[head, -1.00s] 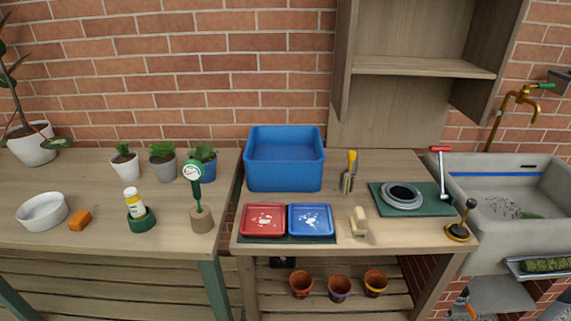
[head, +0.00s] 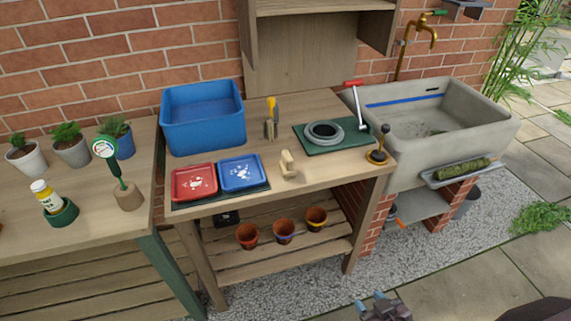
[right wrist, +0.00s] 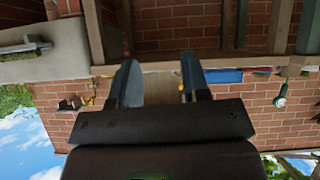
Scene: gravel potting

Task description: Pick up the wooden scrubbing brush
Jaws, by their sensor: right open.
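A small pale wooden piece (head: 288,165) stands near the front of the wooden bench, right of the blue tray. It may be the scrubbing brush, but it is too small to tell and no bristles show. My right gripper (head: 385,307) is at the bottom edge of the head view, low in front of the bench and well apart from it. In the right wrist view my right gripper (right wrist: 158,80) has its two fingers spread with nothing between them. My left gripper is in neither current view.
The bench holds a blue bin (head: 203,120), a red tray (head: 194,183), the blue tray (head: 241,174), a green mat (head: 308,142) with a grey ring, and a black-knobbed tamper (head: 378,148). A stone sink (head: 440,130) adjoins at right, with a shelf tray (head: 460,173) holding something green.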

